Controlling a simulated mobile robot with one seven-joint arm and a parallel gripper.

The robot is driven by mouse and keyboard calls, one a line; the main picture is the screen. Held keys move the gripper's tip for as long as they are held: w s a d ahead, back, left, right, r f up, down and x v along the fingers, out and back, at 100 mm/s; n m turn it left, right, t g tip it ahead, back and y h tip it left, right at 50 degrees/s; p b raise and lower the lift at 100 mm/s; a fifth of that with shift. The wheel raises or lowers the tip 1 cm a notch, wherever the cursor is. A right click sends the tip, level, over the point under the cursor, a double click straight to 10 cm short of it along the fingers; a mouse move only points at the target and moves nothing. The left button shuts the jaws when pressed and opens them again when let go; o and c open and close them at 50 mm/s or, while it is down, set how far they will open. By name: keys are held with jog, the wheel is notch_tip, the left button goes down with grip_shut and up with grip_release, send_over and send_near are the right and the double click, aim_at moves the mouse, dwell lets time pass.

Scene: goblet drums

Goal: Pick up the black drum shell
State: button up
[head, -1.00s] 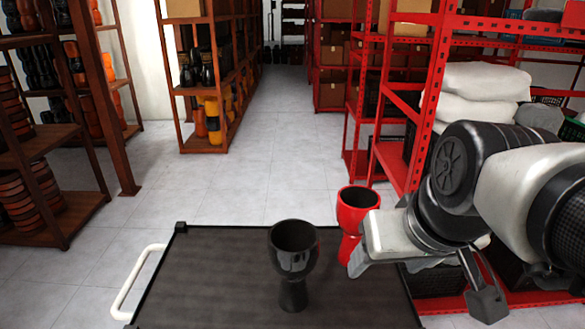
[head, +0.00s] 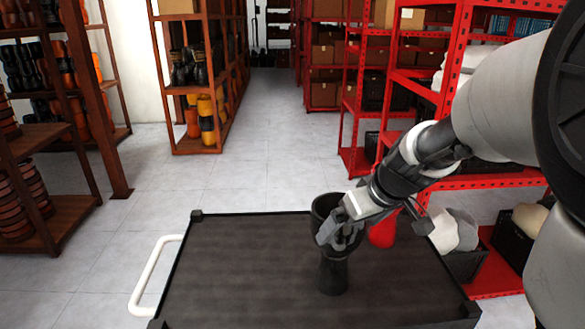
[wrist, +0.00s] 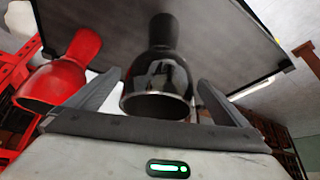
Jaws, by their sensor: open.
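The black drum shell (head: 333,272) is a glossy goblet shape standing upright on the dark cart top (head: 240,262), wide mouth up. My gripper (head: 340,232) is at its upper cup in the head view and hides part of it. In the wrist view, the black drum shell (wrist: 160,75) lies between the two open fingers of my gripper (wrist: 158,95), with its rim towards the palm. I see no clear contact. A red drum shell (head: 383,232) is mostly hidden behind my gripper; it also shows left of the fingers in the wrist view (wrist: 58,80).
The cart has a raised edge and a white handle (head: 152,278) at left. Red metal shelving (head: 450,100) stands at right, with a black crate (head: 466,264). Wooden racks of drums (head: 205,90) stand at back left. The left part of the cart top is clear.

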jog(key=shift+x, duration=3.5)
jog(key=shift+r, duration=0.1)
jog(key=c, duration=1.2)
